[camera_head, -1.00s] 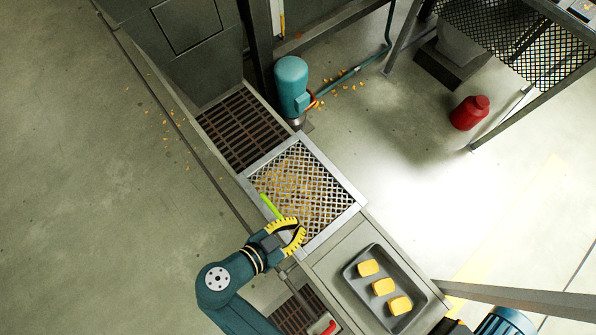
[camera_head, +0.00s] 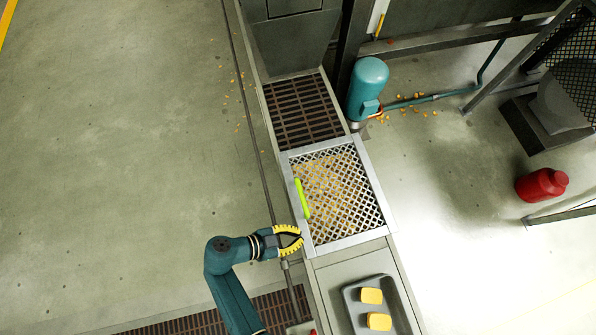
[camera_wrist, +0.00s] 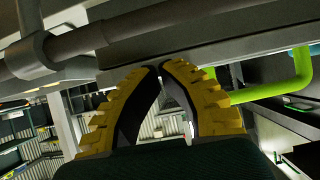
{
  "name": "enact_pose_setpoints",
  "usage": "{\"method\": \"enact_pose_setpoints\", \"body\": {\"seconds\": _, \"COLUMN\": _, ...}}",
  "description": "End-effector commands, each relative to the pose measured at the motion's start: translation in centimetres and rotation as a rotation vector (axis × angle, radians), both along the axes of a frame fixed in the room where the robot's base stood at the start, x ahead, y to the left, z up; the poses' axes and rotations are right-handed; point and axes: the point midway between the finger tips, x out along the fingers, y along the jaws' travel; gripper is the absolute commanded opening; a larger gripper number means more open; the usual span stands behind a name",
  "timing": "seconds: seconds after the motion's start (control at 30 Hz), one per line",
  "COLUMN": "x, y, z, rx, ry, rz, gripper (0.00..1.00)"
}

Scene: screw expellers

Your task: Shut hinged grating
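The hinged grating (camera_head: 372,190) is a silver-framed diamond mesh over the trough in the head view, with yellow-orange bits showing in it. I cannot tell whether it lies fully flat or slightly raised. Its bright green handle (camera_head: 302,199) runs along the left side. My gripper (camera_head: 301,239), with yellow ribbed fingers, is at the frame's lower left corner, below the handle. In the wrist view my fingertips (camera_wrist: 161,68) meet with nothing between them. The green bar (camera_wrist: 285,93) is to their right, apart from the tips. A grey edge crosses above them.
A brown slatted grate (camera_head: 302,112) lies above the mesh, and a teal motor (camera_head: 368,85) stands to its right. A grey tray (camera_head: 352,318) with yellow blocks (camera_head: 371,296) is below. A rail (camera_head: 252,130) runs along the trough's left. The left floor is mostly open.

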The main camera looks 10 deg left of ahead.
Motion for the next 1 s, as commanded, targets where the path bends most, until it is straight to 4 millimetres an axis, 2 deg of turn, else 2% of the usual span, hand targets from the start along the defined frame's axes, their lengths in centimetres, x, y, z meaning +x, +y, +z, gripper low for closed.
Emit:
{"method": "enact_pose_setpoints", "body": {"seconds": 0.43, "x": 0.0, "y": 0.0, "z": 0.2, "rx": 0.0, "ry": 0.0, "rz": 0.0, "gripper": 0.0}}
{"method": "enact_pose_setpoints", "body": {"seconds": 0.53, "x": 0.0, "y": 0.0, "z": 1.5, "rx": 0.001, "ry": -0.002, "rz": -0.001, "gripper": 0.0}}
{"method": "enact_pose_setpoints", "body": {"seconds": 0.67, "x": 0.0, "y": -0.1, "z": 4.7, "rx": 0.001, "ry": -0.002, "rz": -0.006, "gripper": 0.0}}
{"method": "enact_pose_setpoints", "body": {"seconds": 0.7, "x": -0.1, "y": 0.1, "z": 4.8, "rx": 0.0, "ry": 0.001, "rz": -0.004, "gripper": 0.0}}
{"method": "enact_pose_setpoints", "body": {"seconds": 0.73, "x": -0.3, "y": 1.0, "z": 3.3, "rx": -0.002, "ry": 0.004, "rz": 0.002, "gripper": 0.0}}
{"method": "enact_pose_setpoints", "body": {"seconds": 0.8, "x": -0.9, "y": 2.5, "z": 1.8, "rx": -0.003, "ry": 0.004, "rz": 0.003, "gripper": 0.0}}
{"method": "enact_pose_setpoints", "body": {"seconds": 1.0, "x": -2.3, "y": 5.9, "z": -1.2, "rx": -0.001, "ry": 0.001, "rz": 0.0, "gripper": 0.0}}
